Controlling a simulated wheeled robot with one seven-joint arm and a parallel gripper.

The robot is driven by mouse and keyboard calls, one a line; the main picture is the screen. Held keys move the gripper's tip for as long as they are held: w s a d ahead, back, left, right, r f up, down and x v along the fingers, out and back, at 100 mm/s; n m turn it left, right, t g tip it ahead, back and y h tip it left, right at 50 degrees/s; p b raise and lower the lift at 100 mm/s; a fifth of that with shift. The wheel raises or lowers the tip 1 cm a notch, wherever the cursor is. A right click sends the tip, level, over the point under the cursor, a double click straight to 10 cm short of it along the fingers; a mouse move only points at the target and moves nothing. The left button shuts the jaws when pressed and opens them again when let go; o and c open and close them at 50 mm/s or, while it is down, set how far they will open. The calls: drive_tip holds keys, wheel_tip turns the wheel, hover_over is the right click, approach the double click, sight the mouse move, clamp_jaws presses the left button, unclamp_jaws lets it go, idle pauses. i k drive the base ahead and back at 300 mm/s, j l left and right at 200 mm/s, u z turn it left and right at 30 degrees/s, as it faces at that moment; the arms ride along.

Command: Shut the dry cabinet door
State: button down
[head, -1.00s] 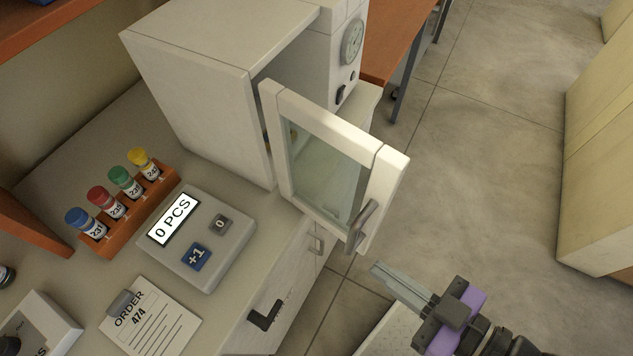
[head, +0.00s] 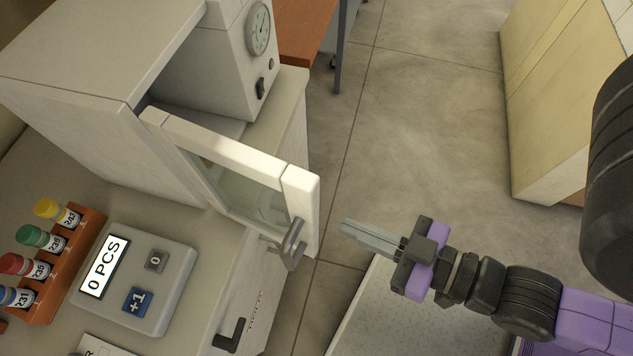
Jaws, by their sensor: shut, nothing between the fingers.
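The dry cabinet (head: 140,150) is a white box on the bench at the upper left. Its door (head: 235,150), a white frame around a glass pane, stands open and juts out toward the right over the bench's front edge. A grey bar handle (head: 292,243) is on the door's free end. My gripper (head: 346,227) is shut and empty, with its fingers pointing left toward the door. It is to the right of the handle, with a visible gap between them. The cabinet's inside is mostly hidden behind the door.
A counting device (head: 165,262) reading 0 PCS and an orange rack (head: 78,243) with several capped vials stand on the bench at left. A white unit with a dial (head: 226,65) is behind the door. Open floor (head: 430,130) lies at right, before a cream cabinet (head: 555,90).

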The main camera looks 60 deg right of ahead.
sight(183, 140)
drive_tip(key=k+l, duration=0.1)
drive_tip(key=l, duration=0.35)
drive_tip(key=k+l, duration=0.1)
drive_tip(key=l, duration=0.8)
drive_tip(key=k+u, duration=0.05)
